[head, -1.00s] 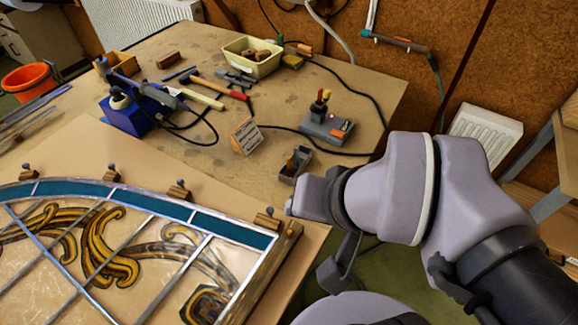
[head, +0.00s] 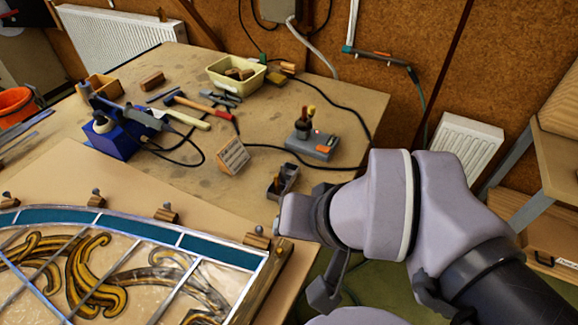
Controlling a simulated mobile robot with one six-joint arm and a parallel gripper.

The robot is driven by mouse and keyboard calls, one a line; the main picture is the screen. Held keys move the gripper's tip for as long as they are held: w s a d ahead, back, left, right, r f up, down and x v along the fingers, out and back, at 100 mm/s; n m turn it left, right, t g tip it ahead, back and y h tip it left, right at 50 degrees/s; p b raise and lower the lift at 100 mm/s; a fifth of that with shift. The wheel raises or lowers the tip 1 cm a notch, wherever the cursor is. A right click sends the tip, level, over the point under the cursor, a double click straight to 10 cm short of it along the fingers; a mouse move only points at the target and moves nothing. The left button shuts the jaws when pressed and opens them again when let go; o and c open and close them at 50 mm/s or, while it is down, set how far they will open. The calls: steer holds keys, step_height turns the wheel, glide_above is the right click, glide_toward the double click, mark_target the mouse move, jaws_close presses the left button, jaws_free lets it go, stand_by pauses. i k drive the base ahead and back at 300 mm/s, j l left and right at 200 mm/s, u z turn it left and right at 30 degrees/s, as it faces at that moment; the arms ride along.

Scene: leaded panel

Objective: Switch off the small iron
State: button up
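A grey box (head: 314,143) with an orange switch and a small red light stands on the bench near its right edge. A small dark-handled tool with a yellow part (head: 304,121) stands upright at the box; I cannot tell for sure that it is the small iron. A blue stand (head: 118,136) with a larger iron and cable is at the bench's left. My arm is at the right, its wrist in front of and below the grey box, apart from it.
A cream tray (head: 237,80), hammer and cables lie behind. The leaded panel (head: 130,270) fills the near left.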

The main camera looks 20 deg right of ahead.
mark_target(320, 148)
steer(key=i+l+z, duration=0.1)
steer(key=i+l, duration=0.25)
steer(key=l, duration=0.2)
steer(key=i+l+z, duration=0.15)
steer(key=i+l, duration=0.25)
steer(key=l, duration=0.1)
